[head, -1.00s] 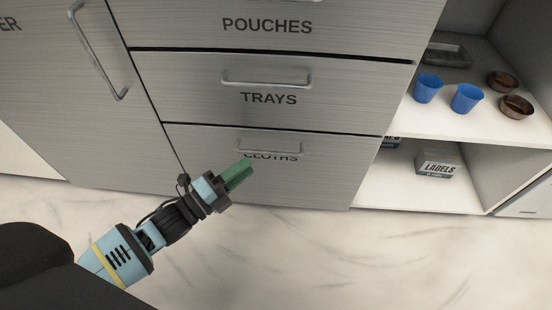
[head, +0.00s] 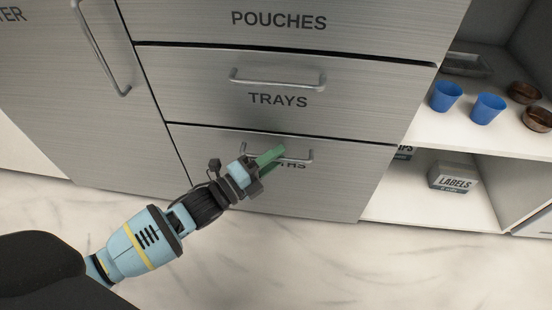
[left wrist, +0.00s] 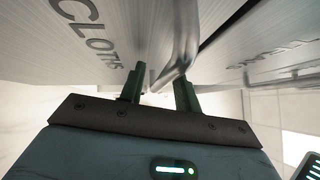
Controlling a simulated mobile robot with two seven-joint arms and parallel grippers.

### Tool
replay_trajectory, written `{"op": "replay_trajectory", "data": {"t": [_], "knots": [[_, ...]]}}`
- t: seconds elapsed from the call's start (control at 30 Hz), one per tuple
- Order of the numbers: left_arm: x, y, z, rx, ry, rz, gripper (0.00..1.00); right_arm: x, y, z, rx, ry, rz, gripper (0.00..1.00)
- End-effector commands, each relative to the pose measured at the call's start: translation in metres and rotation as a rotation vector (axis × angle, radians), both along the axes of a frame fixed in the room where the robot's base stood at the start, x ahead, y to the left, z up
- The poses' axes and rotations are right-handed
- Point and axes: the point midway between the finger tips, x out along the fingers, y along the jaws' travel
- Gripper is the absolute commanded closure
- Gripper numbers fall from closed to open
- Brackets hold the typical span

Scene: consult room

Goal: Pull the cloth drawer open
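The cloth drawer (head: 345,170) is the lowest of the grey drawers, and its front looks flush with the cabinet. Its silver bar handle (head: 303,154) is partly hidden behind my left gripper (head: 272,157). In the left wrist view the CLOTHS lettering (left wrist: 95,30) is at the upper left. There the green fingers of my left gripper (left wrist: 160,92) are apart, and the handle (left wrist: 180,60) reaches down toward the gap between their tips. I cannot tell whether the fingers touch it. My right gripper is not in view.
The TRAYS drawer (head: 370,95) and POUCHES drawer (head: 390,25) are above, with a tall door (head: 60,120) at left. Open shelves at right hold blue cups (head: 446,96), brown bowls (head: 538,118) and a LABELS box (head: 453,178). The marble floor (head: 300,260) is clear.

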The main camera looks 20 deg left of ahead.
Motion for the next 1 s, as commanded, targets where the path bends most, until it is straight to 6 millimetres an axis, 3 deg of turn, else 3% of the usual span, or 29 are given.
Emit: {"op": "replay_trajectory", "data": {"t": [0.33,0.6,1.0], "knots": [[0.0036,-0.0024,0.0007,0.0,0.001,0.0,0.67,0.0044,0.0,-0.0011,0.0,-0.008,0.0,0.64],[0.0035,-0.0023,0.0006,-0.001,0.0,0.0,1.0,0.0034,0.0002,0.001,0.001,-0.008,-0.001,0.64],[-0.0007,-0.0034,0.0009,-0.001,0.002,0.0,1.0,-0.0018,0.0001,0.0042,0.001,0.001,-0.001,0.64]]}}
